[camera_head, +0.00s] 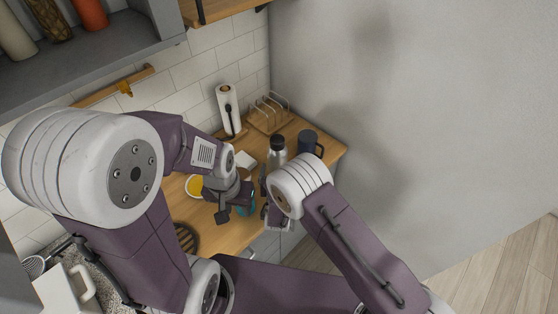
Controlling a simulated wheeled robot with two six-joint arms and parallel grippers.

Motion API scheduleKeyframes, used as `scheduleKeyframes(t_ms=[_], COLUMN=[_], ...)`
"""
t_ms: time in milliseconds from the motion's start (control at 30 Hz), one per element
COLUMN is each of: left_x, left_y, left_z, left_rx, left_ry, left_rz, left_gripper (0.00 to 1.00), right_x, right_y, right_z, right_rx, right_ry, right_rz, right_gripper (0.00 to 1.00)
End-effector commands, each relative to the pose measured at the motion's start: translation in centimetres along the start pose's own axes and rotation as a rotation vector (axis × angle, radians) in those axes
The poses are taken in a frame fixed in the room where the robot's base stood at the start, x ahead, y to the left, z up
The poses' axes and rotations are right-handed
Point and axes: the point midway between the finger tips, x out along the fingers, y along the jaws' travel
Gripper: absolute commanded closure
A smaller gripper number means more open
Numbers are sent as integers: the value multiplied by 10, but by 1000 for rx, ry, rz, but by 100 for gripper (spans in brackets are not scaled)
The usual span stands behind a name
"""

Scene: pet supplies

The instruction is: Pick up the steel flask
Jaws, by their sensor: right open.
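The steel flask (277,154), silver with a black cap, stands upright near the back right of the wooden counter (335,149). My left gripper (236,204) is over the counter, left of and nearer than the flask. A small teal thing (248,207) shows beside its fingers; I cannot tell whether it is held. My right gripper (265,197) is open, just in front of the flask and slightly left of it. My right wrist hides the flask's lower right part.
A dark mug (308,143) stands close to the flask's right. A wooden rack (270,117) and a paper-towel roll (228,110) stand behind. A yellow-filled bowl (194,186) and a white block (246,160) are to the left. The wall (420,120) bounds the counter's right side.

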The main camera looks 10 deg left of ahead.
Motion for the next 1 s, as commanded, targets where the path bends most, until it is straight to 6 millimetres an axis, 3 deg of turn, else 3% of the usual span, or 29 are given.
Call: scheduleKeyframes(t_ms=[167, 300, 433, 700, 767, 1000], left_x=[-7, -23, -24, -24, -24, -24], left_y=[0, 0, 0, 0, 0, 0], left_z=[-1, -2, -2, -2, -2, -2], left_rx=[0, 0, 0, 0, 0, 0], left_ry=[-1, -1, 0, -1, -1, 0], left_rz=[0, 0, 0, 0, 0, 0], left_gripper=[62, 62, 62, 62, 62, 62], right_x=[8, 30, 48, 54, 54, 54], right_y=[0, 1, 1, 2, 2, 2], right_z=[2, 4, 0, 0, 0, 0], right_rx=[0, 1, 1, 0, 0, 0], right_ry=[0, 0, 1, 0, 0, 0], right_rz=[-1, -2, -2, 0, 0, 0], right_gripper=[9, 9, 9, 9, 20, 87])
